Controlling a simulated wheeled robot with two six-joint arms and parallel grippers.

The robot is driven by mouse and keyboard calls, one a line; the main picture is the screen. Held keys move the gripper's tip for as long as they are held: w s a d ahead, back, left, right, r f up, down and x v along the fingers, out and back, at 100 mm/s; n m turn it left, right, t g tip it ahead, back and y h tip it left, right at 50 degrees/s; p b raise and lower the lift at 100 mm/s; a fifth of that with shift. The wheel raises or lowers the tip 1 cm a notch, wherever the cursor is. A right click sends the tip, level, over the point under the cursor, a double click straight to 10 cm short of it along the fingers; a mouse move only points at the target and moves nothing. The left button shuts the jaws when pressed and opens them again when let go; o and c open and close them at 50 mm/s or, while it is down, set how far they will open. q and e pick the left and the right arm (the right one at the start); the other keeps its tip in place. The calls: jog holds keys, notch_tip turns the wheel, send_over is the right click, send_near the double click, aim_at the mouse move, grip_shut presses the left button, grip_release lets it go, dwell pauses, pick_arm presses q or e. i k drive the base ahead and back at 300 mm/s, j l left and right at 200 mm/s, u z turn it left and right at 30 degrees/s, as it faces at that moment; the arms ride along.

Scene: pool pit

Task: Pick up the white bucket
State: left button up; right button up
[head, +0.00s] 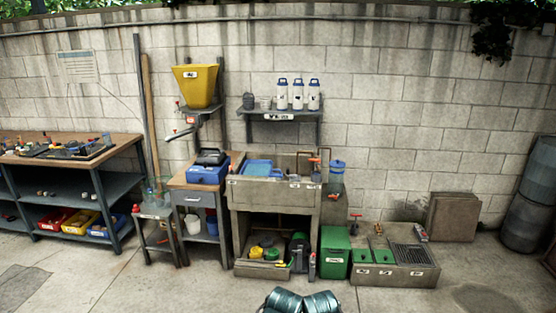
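A small white bucket (193,226) stands on the lower shelf of the drawer table, left of the stone sink. A blue container (212,224) stands close to its right. The table's drawer and top are above it, and the front side is open. Neither of my grippers shows in the head view; only teal parts of mine show at the bottom middle edge.
The drawer table (192,197) carries a blue toolbox (202,174). A small stand (154,212) with bottles is to its left, the stone sink (275,195) to its right. A green bin (335,252) stands further right. The floor in front is clear.

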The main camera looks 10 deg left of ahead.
aim_at(192, 221)
jog(key=i+u, duration=0.2)
jog(key=i, duration=0.4)
jog(key=i+l+u, duration=0.2)
jog(key=i, duration=0.4)
jog(key=i+u, duration=0.15)
jog(key=i, duration=0.45)
jog(key=i+u, duration=0.35)
jog(key=i, duration=0.8)
jog(key=i+j+z, duration=0.1)
jog(key=i, duration=0.2)
jog(key=i+j+z, duration=0.15)
jog(key=i+j, duration=0.1)
jog(key=i, duration=0.1)
